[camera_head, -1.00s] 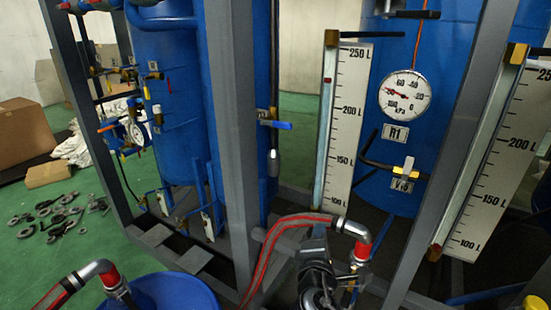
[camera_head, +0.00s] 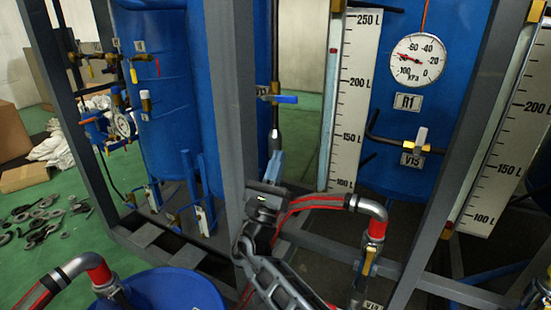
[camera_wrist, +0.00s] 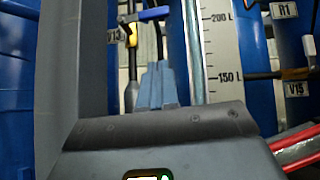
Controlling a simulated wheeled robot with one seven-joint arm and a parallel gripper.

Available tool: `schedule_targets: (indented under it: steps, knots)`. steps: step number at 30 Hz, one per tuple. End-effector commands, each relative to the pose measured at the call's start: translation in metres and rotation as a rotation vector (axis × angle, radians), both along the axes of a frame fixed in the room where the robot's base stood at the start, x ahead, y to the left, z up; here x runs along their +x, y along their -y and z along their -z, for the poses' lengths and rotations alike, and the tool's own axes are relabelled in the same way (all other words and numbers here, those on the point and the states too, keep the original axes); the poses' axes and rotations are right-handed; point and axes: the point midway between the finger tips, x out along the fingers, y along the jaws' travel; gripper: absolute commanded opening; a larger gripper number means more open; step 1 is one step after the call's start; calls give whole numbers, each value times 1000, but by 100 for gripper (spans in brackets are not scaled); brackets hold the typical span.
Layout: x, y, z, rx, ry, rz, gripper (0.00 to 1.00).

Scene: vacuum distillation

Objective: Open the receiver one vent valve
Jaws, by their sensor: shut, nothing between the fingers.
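The receiver tank labelled R1 (camera_head: 408,102) is blue, with a round gauge (camera_head: 418,60) on its front. Below the gauge, a valve with a pale handle (camera_head: 420,137) sits above the V15 tag (camera_head: 411,160); it also shows at the right edge of the wrist view (camera_wrist: 298,73). A blue-handled valve (camera_head: 284,99) sits left of the level scale; in the wrist view (camera_wrist: 154,14) a V13 tag is beside it. My gripper (camera_head: 275,163) is shut and empty, pointing up below the blue handle and apart from it. Its fingertips (camera_wrist: 157,72) touch in the wrist view.
A grey frame post (camera_head: 228,120) stands just left of my gripper, and another slanted post (camera_head: 455,130) stands right of R1. The level scale (camera_head: 353,100) lies between. A red-striped hose (camera_head: 315,202) runs beside my arm. A blue drum (camera_head: 170,290) stands at lower left.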

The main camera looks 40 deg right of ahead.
Motion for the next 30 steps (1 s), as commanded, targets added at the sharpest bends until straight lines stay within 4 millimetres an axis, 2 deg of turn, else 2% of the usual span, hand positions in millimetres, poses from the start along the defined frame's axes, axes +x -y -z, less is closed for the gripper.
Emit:
schedule_targets:
  steps: [1,11,18,30]
  knots:
    - [2,7,-9,0,3,3,0]
    - [21,49,-54,2,2,1,0]
    - [23,47,-85,2,2,-1,0]
    - [24,47,-91,3,0,-1,0]
